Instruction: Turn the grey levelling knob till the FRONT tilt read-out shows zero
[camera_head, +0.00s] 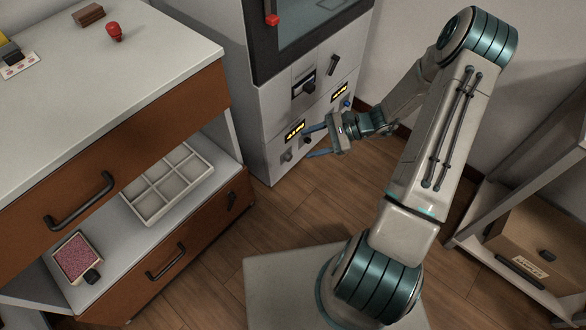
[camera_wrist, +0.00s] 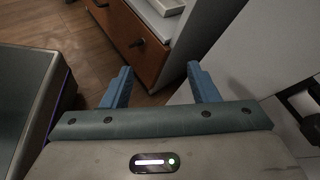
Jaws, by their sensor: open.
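The white machine cabinet (camera_head: 262,110) carries two small lit yellow read-outs low on its front, a left one (camera_head: 294,131) and a right one (camera_head: 339,92). Their digits and labels are too small to read. A grey knob (camera_head: 287,156) sits below the left read-out. A blue knob (camera_head: 347,103) sits below the right one. My gripper (camera_head: 313,142) is open, with its blue fingers pointing left in front of the panel near the left read-out. It looks apart from the grey knob. In the wrist view my gripper (camera_wrist: 160,84) is empty between its fingers; no knob can be made out.
A dark handle (camera_head: 332,65) and a black dial unit (camera_head: 304,86) are higher on the machine. The brown drawer cabinet (camera_head: 150,135) stands at left, with a divided tray (camera_head: 151,214) on its shelf. A shelf with a cardboard box (camera_head: 540,245) is at right. Wooden floor between is clear.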

